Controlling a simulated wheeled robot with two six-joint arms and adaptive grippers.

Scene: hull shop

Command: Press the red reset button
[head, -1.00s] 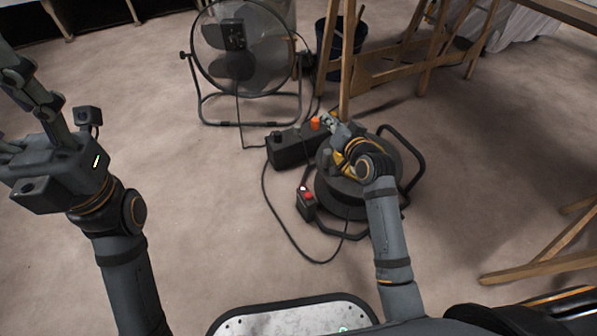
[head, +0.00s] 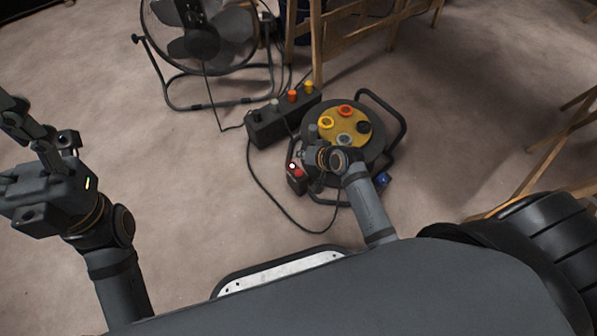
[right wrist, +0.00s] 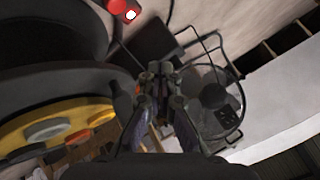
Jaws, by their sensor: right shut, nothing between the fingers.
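The red reset button (head: 297,172) tops a small dark box on the floor, at the near left side of the cable reel, with a small white spot on it. In the right wrist view the red top (right wrist: 117,6) shows at the upper edge, cut by the frame. My right gripper (head: 311,158) is just right of and beyond the box, over the reel's left rim. It is shut and empty; its fingers (right wrist: 154,88) point away from the wrist camera, apart from the button in that view. My left gripper (head: 18,125) is raised at the left, its fingertips partly cut off.
The black cable reel (head: 315,112) has a yellow face with coloured sockets. Beyond it lie a power strip (head: 265,131) with plugs, a floor fan (head: 205,40) and wooden trestle legs (head: 316,45). A cable (head: 262,195) loops on the floor. The floor at left is clear.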

